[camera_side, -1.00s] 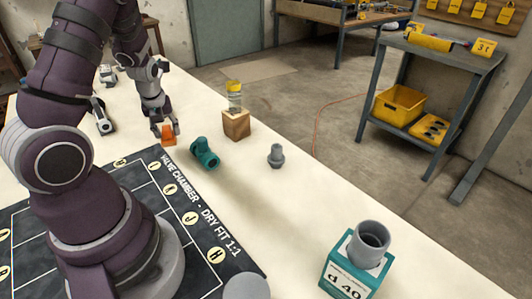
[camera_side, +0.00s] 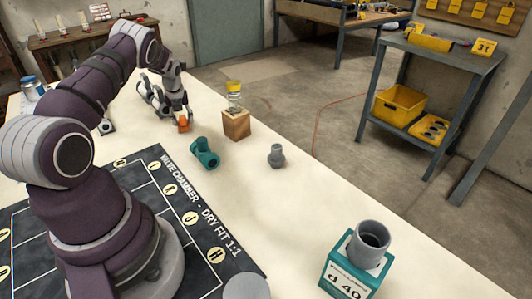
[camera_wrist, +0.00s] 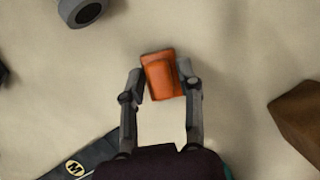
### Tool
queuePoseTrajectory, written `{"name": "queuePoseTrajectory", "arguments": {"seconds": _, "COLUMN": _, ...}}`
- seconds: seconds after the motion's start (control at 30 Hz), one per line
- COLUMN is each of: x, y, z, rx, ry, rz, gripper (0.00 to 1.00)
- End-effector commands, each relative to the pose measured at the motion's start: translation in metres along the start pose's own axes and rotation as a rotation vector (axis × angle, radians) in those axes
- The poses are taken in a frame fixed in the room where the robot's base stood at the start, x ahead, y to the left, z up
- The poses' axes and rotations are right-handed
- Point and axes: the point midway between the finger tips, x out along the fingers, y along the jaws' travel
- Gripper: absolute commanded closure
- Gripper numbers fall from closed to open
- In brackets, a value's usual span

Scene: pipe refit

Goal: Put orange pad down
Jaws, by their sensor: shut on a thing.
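The orange pad (camera_side: 183,122) is a small orange block between the fingers of my gripper (camera_side: 178,127), at the far part of the white table. In the wrist view the orange pad (camera_wrist: 161,75) sits between both fingertips of my gripper (camera_wrist: 162,82), which is shut on it. The pad is low over the tabletop; I cannot tell whether it touches the table.
A wooden block (camera_side: 236,124) with a yellow-capped jar (camera_side: 234,95) stands right of my gripper. A black mat (camera_side: 200,215) lies in front. Bare table surrounds the pad.

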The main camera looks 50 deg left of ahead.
Motion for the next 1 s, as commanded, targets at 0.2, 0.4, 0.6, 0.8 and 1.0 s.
{"name": "queuePoseTrajectory", "arguments": {"seconds": 0.2, "x": 0.002, "y": 0.000, "z": -0.001, "rx": 0.001, "ry": 0.000, "rz": 0.000, "gripper": 0.95}}
{"name": "queuePoseTrajectory", "arguments": {"seconds": 0.4, "x": 0.002, "y": 0.000, "z": -0.001, "rx": 0.001, "ry": -0.001, "rz": 0.000, "gripper": 0.43}}
{"name": "queuePoseTrajectory", "arguments": {"seconds": 0.6, "x": 0.001, "y": 0.000, "z": -0.001, "rx": 0.001, "ry": -0.001, "rz": 0.000, "gripper": 0.40}}
{"name": "queuePoseTrajectory", "arguments": {"seconds": 0.8, "x": -0.006, "y": -0.001, "z": 0.001, "rx": 0.002, "ry": -0.003, "rz": 0.000, "gripper": 0.40}}
{"name": "queuePoseTrajectory", "arguments": {"seconds": 1.0, "x": -0.051, "y": -0.001, "z": 0.002, "rx": 0.002, "ry": -0.006, "rz": -0.001, "gripper": 0.40}}
